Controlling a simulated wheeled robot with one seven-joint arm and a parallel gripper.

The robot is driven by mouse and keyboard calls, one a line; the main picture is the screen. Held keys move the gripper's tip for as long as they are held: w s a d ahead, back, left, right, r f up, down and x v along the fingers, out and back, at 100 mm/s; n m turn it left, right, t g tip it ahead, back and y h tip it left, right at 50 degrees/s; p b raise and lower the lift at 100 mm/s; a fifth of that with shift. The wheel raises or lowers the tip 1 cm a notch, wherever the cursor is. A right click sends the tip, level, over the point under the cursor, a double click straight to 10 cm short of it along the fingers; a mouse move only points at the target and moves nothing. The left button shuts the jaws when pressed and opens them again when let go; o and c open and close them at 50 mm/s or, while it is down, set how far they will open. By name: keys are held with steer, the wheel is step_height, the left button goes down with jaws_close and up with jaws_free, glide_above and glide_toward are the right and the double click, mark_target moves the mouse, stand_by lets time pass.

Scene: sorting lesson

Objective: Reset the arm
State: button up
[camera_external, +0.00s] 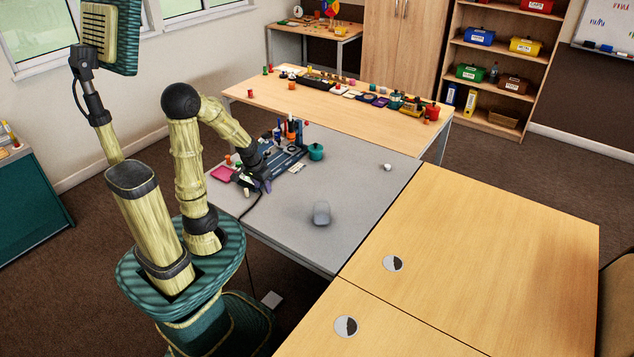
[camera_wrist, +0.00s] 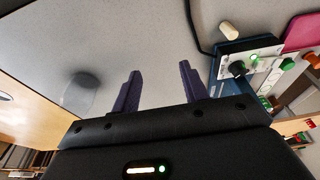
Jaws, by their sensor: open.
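My gripper (camera_wrist: 158,90) shows in the wrist view with its two purple fingers apart and nothing between them. In the external view my gripper (camera_external: 262,184) is low over the left part of the grey table (camera_external: 345,200), beside a dark board (camera_external: 283,160) with knobs and small items on it. My arm is bent forward and down. In the wrist view the bare grey tabletop lies beyond the fingers. The board's corner (camera_wrist: 235,62) is to the right of the fingers. Whether the fingertips touch the table I cannot tell.
A grey rounded object (camera_external: 321,213) and a small white piece (camera_external: 387,167) sit on the grey table. A pink tray (camera_external: 222,174) and a teal pot (camera_external: 316,152) flank the board. A wooden table (camera_external: 470,250) adjoins at right. Another behind holds several small objects.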

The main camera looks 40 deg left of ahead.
steer(key=w+p+v, duration=0.2)
steer(key=p+v, duration=0.7)
steer(key=w+r+p+v, duration=0.1)
steer(key=w+p+v, duration=0.1)
steer(key=p+v, duration=0.7)
steer(key=shift+w+r, duration=0.15)
steer(key=shift+r, duration=0.25)
